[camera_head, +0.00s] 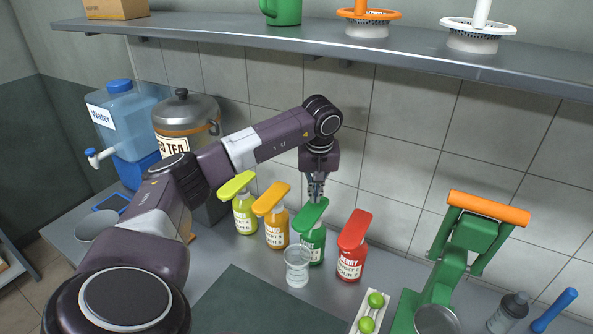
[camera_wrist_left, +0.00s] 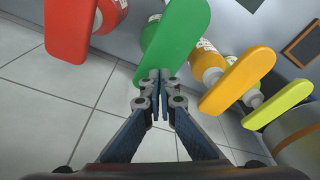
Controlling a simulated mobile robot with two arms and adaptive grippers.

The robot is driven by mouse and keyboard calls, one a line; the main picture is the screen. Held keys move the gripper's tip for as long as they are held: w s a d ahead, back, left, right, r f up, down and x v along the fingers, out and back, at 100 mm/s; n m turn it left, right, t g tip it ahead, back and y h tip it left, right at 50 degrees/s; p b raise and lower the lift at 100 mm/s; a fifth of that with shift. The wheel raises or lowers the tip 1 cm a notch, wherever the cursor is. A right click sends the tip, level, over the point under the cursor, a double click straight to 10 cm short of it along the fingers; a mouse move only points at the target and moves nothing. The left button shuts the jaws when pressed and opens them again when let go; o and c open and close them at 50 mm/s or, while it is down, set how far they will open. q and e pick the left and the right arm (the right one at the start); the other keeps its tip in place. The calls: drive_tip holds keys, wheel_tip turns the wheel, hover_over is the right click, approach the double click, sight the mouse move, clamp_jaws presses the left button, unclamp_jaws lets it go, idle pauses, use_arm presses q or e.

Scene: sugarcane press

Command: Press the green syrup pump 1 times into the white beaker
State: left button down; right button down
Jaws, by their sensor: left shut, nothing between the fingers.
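The green syrup pump (camera_head: 313,240) stands upright on the counter between the orange and red pumps. Its flat green top also shows in the left wrist view (camera_wrist_left: 172,40). The white beaker (camera_head: 297,266) stands on the counter just in front of the green pump, under the front end of its top. My left gripper (camera_head: 316,196) points down right at the green top, shut and empty. In the left wrist view its fingertips (camera_wrist_left: 157,80) overlap the near end of the green top; I cannot tell whether they touch it. My right gripper is not in view.
An orange pump (camera_head: 276,224) and a yellow-green pump (camera_head: 244,212) stand left, a red pump (camera_head: 352,255) right. A green press (camera_head: 461,262) and a tray with limes (camera_head: 368,312) are further right. A shelf (camera_head: 330,44) runs above. A dark mat (camera_head: 250,305) lies in front.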

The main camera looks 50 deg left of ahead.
sight(314, 207)
use_arm(q)
drive_tip(key=shift+f, duration=0.1)
idle(0.5)
drive_tip(key=shift+f+b, duration=1.4)
drive_tip(key=shift+f, duration=0.85)
drive_tip(key=shift+r, duration=0.1)
drive_tip(key=shift+r+p, duration=1.8)
drive_tip(key=shift+r, duration=0.4)
drive_tip(key=shift+r, duration=0.1)
wheel_tip(314, 207, up, 6)
drive_tip(key=p, duration=0.4)
drive_tip(key=shift+p, duration=0.35)
